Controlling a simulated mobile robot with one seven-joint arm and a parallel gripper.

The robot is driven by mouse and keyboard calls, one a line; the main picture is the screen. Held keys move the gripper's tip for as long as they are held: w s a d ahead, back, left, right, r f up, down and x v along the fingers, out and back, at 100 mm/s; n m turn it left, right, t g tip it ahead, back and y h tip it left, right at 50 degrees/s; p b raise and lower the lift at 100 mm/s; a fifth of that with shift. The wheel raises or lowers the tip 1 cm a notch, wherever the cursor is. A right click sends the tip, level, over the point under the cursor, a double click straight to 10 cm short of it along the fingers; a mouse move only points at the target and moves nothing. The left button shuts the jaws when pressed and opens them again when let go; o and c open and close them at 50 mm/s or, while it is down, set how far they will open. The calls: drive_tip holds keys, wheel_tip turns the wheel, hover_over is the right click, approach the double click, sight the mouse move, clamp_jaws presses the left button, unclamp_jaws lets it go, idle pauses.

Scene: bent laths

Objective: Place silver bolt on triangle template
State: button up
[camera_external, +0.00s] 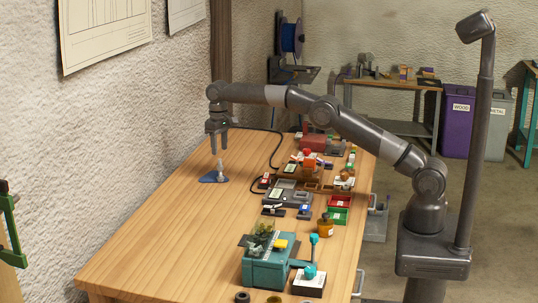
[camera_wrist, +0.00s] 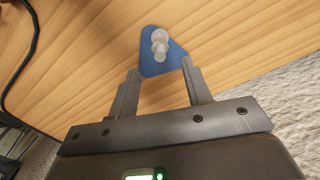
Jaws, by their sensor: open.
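The silver bolt (camera_external: 220,171) stands upright on the blue triangle template (camera_external: 208,179), which lies flat on the wooden table. In the wrist view the bolt (camera_wrist: 159,42) is seen from above, on the blue triangle (camera_wrist: 150,66), beyond the fingertips. My gripper (camera_external: 217,147) hangs above the bolt with its fingers pointing down. The wrist view shows my gripper (camera_wrist: 160,76) open and empty, with the fingers apart and clear of the bolt.
Small bins, tools and parts crowd the table's right side, with a green bin (camera_external: 337,215) among them. A teal box (camera_external: 268,268) stands near the front. A black cable (camera_external: 277,150) curves across the table behind the template. The table's left front is clear.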

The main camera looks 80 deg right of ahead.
drive_tip(key=shift+r, duration=1.65)
drive_tip(key=s+a+r+n+t, duration=0.1)
drive_tip(key=s+a+r, duration=0.2)
drive_tip(key=s+r, duration=0.65)
drive_tip(key=s+a+r+n+t, duration=0.1)
drive_tip(key=s+a+r+t, duration=0.15)
drive_tip(key=s+r, duration=0.75)
drive_tip(key=s+a+f, duration=0.1)
drive_tip(key=s+f, duration=0.3)
drive_tip(key=s, duration=0.7)
drive_tip(key=s+a+f+n+t, duration=0.1)
drive_tip(key=s+f, duration=0.3)
drive_tip(key=s, duration=0.7)
drive_tip(key=s+a+f+t, duration=0.1)
drive_tip(key=s+f, duration=0.3)
drive_tip(key=s, duration=0.8)
drive_tip(key=shift+a+n, duration=0.4)
drive_tip(key=shift+a, duration=0.45)
drive_tip(key=shift+r, duration=0.1)
